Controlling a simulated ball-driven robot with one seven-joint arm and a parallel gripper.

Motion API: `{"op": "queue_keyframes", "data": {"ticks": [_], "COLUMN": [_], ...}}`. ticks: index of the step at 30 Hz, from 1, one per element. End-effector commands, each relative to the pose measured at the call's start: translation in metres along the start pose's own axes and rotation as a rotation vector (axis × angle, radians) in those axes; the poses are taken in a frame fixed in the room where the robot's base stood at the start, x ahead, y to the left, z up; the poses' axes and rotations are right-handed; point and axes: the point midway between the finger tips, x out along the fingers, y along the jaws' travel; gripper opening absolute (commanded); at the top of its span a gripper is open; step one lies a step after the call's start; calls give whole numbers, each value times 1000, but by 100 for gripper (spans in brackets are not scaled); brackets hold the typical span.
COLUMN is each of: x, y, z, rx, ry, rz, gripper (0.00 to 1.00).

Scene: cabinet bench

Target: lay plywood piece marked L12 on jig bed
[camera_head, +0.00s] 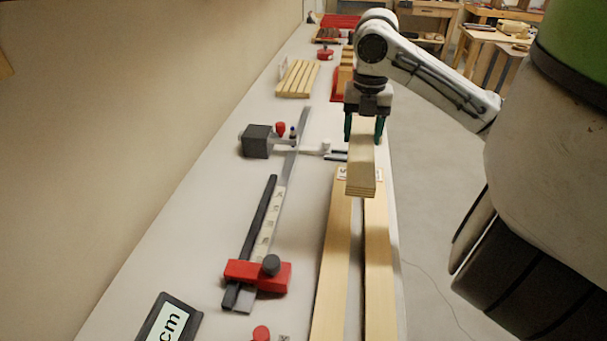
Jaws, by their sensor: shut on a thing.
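My gripper (364,128) points down over the right part of the bench and is shut on a plywood piece (360,172). The piece is pale, with layered edges showing at its near end, and its long side runs toward me. No L12 mark can be read on it. I cannot tell whether the piece touches the rails.
A dark block (256,141) with a rod stands farther back. A slatted wooden rack (298,78) and red items are behind. The bench's right edge is close.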

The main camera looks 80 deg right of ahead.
Motion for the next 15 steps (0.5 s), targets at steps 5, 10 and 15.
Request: {"op": "queue_keyframes", "data": {"ticks": [5,10,15], "x": [25,32,44], "y": [0,6,37], "z": [0,-2,-10], "rx": [0,-3,-7], "ry": [-1,0,4], "rz": [0,1,2], "gripper": [15,15,15]}}
